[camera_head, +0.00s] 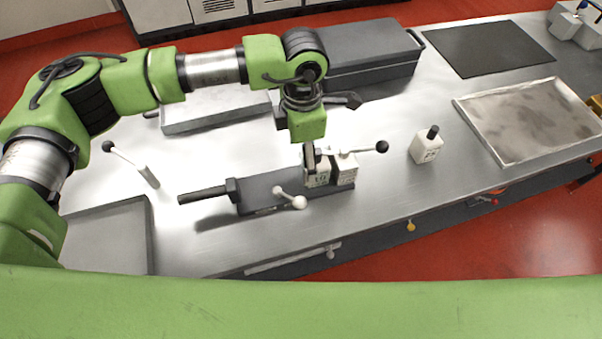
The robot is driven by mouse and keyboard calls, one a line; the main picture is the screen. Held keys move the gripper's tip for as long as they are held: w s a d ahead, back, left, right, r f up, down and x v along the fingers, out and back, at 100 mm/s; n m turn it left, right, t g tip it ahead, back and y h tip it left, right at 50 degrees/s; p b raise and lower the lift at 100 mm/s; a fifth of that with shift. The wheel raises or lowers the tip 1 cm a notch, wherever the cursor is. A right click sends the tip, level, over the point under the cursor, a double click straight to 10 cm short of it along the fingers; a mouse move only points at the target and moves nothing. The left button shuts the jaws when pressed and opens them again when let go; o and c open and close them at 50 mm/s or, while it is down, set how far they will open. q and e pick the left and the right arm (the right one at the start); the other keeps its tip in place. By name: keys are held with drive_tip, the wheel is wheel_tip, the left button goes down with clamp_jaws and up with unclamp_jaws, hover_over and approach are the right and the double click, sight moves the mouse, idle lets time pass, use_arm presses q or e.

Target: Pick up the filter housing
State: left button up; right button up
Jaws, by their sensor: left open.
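A small white block with dark lettering and a black cylinder on top (426,148) stands upright on the bench, right of centre. Two more pale, lettered blocks (343,170) sit side by side at the right end of a dark grey clamp fixture (262,191). I cannot tell which of these is the filter housing. My left gripper (310,158) points down just above the clamped blocks. It is open, and its fingertips partly hide the left block. Whether it touches that block cannot be made out. My right gripper does not show.
A grey box (372,57), a black mat (489,48) and a shallow metal tray (530,118) lie behind and right. Bare bench surrounds the lone block.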

sight(302, 170)
use_arm(q)
drive_tip(key=shift+f, duration=0.6)
wheel_tip(302, 170, down, 4)
drive_tip(key=shift+f+p, duration=0.15)
drive_tip(key=shift+p, duration=1.1)
drive_tip(key=shift+f, duration=0.35)
drive_tip(key=c, duration=1.5)
drive_tip(key=shift+w+r, duration=0.1)
clamp_jaws()
drive_tip(key=shift+r, duration=0.15)
